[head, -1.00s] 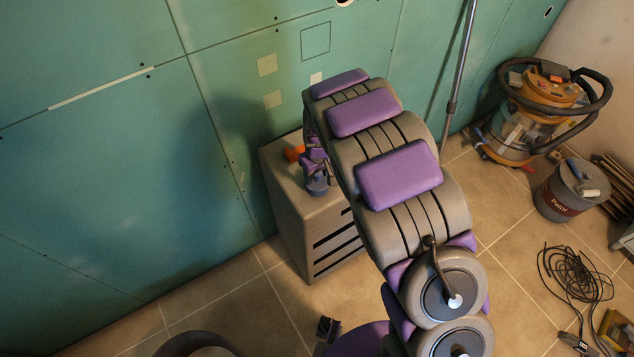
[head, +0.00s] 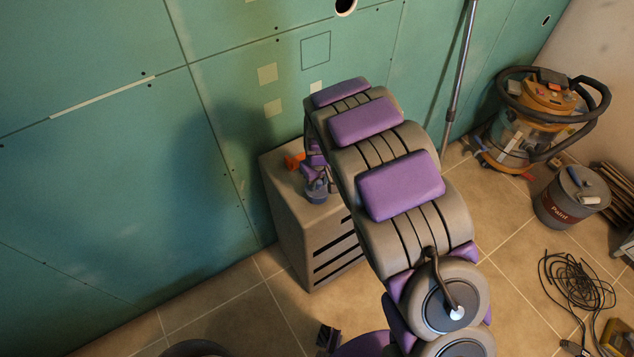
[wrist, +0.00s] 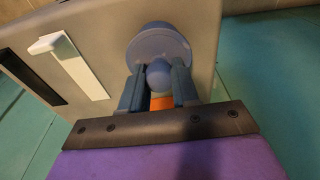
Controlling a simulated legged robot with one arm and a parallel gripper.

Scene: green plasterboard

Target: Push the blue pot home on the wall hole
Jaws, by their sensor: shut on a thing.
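The blue pot (head: 317,193) is by the top of a grey cabinet, partly hidden by my gripper and arm in the head view. In the wrist view the blue pot (wrist: 160,42) shows as a round disc with a rounded knob. My gripper (wrist: 158,76) is shut on that knob, one finger on each side. I cannot tell whether the pot rests on the cabinet. A wall hole (head: 346,6) with a pale rim is cut off by the top edge of the head view, well above the pot.
The grey cabinet (head: 295,222) stands against the green wall (head: 110,180). An orange thing (head: 293,162) lies on its top. A metal pole (head: 458,90), a vacuum cleaner (head: 540,120), a paint bucket (head: 570,200) and coiled cable (head: 575,285) are at the right.

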